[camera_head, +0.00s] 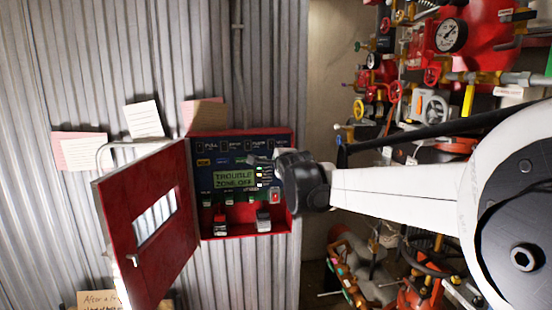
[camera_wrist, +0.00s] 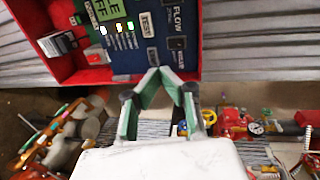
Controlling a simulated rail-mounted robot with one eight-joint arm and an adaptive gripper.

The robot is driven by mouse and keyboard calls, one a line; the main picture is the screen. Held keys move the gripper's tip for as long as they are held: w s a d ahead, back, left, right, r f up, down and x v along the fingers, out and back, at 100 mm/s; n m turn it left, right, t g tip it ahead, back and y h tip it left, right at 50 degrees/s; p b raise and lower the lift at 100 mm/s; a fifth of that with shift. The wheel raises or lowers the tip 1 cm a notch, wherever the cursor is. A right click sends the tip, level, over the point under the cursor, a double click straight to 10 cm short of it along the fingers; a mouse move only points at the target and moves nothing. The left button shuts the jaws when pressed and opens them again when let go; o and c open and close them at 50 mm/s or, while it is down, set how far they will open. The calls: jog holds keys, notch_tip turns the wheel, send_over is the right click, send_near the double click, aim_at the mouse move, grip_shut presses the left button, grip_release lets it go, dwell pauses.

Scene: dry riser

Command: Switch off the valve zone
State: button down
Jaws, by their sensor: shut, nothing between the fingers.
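The red alarm panel (camera_head: 242,235) hangs on the corrugated wall with its door open to the left. Its blue face has a row of small dark zone switches along the top. The display (camera_head: 234,179) reads "TROUBLE ZONE OFF". In the wrist view, the dark valve zone switch (camera_wrist: 178,43) sits beside its "VALVE" label (camera_wrist: 180,60), near the panel's edge. My gripper (camera_wrist: 160,72) is shut and empty, its tips just below that switch in the picture; contact cannot be told. In the head view, my gripper (camera_head: 262,160) covers part of the face's right side.
The red door (camera_head: 150,255) stands open to the left. Paper notes (camera_head: 144,119) are on the wall around the panel. Red pipes, valves and a gauge (camera_head: 450,35) crowd the right side, behind my arm. Assorted hardware (camera_head: 360,265) lies below right.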

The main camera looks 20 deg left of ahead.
jog(key=shift+s+d, duration=0.35)
jog(key=shift+s, duration=0.2)
jog(key=s+d+f+n+g+h+b, duration=0.15)
jog(key=s+d, duration=0.25)
jog(key=d, duration=0.8)
jog(key=s+d+f+n+h+b, duration=0.1)
jog(key=s+d+n+h, duration=0.3)
jog(key=d, duration=0.8)
jog(key=s+d+f+m+h+b, duration=0.15)
jog(key=s+d, duration=0.35)
jog(key=d, duration=0.7)
jog(key=s+d+f+n+g, duration=0.1)
jog(key=s+d+f+n, duration=0.1)
jog(key=s+d+f, duration=0.4)
jog(key=s+d+f+n+g+h+b, duration=0.1)
jog(key=s+d+f+n+g, duration=0.1)
jog(key=s+d+f, duration=0.4)
jog(key=s+d+f+n+g+h+b, duration=0.1)
jog(key=s+d+f+n, duration=0.2)
jog(key=s, duration=1.1)
jog(key=d+f, duration=0.3)
jog(key=d, duration=0.1)
jog(key=shift+s+f, duration=0.25)
jog(key=shift+s, duration=0.05)
